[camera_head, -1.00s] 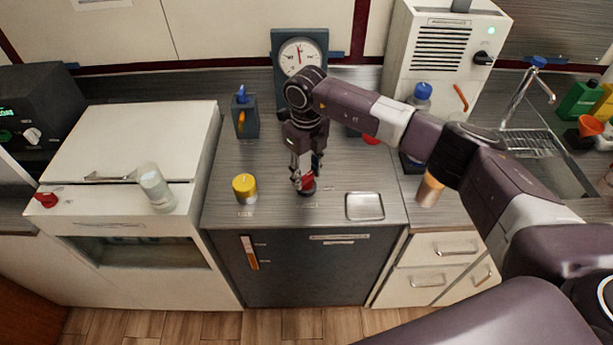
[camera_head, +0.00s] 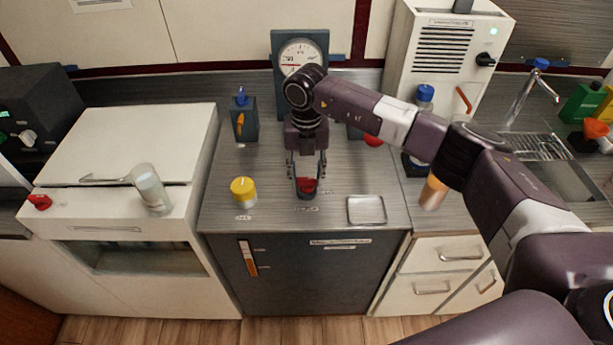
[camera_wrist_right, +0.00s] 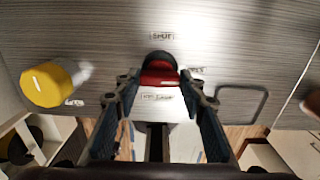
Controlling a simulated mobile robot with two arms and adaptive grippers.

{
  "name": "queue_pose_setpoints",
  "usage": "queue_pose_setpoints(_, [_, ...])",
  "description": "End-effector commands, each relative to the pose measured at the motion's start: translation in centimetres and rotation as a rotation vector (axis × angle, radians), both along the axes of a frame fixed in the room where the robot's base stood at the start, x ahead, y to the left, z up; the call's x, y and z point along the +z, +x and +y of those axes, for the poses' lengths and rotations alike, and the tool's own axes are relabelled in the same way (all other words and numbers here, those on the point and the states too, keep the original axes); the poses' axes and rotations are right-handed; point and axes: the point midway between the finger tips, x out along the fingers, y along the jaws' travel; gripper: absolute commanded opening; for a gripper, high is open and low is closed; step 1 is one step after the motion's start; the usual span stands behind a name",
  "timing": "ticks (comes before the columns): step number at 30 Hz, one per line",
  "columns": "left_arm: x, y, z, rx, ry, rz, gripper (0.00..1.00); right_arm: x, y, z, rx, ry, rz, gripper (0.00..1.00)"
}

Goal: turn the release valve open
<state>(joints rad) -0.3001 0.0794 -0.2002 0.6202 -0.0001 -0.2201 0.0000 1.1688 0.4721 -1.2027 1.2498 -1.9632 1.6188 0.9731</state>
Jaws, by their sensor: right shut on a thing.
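A small red knob with a dark base (camera_head: 306,187) stands on the grey counter below the round dial gauge (camera_head: 301,56); it looks like the release valve. My right gripper (camera_head: 306,180) points down over it, one finger on each side, and is shut on it. In the right wrist view the red knob (camera_wrist_right: 159,72) shows between the two fingertips (camera_wrist_right: 160,90), with a "SHUT" label above it and other small labels around it. The arm hides part of the counter behind. My left gripper is not in view.
A dark block with an orange lever (camera_head: 244,122) stands behind. The counter between is mostly clear.

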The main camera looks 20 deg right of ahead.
Motion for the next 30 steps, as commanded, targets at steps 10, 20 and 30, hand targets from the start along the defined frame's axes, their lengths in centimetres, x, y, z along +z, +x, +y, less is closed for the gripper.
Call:
queue_pose_setpoints(10, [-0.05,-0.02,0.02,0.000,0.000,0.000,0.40,0.29,0.26,-0.07,-0.028,0.001,-0.008,0.13])
queue_pose_setpoints(20, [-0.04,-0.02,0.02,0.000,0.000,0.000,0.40,0.25,0.23,-0.06,-0.027,0.000,-0.006,0.50])
queue_pose_setpoints(30, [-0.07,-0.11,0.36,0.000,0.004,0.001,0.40,0.25,0.11,-0.01,-0.024,0.000,-0.003,0.55])
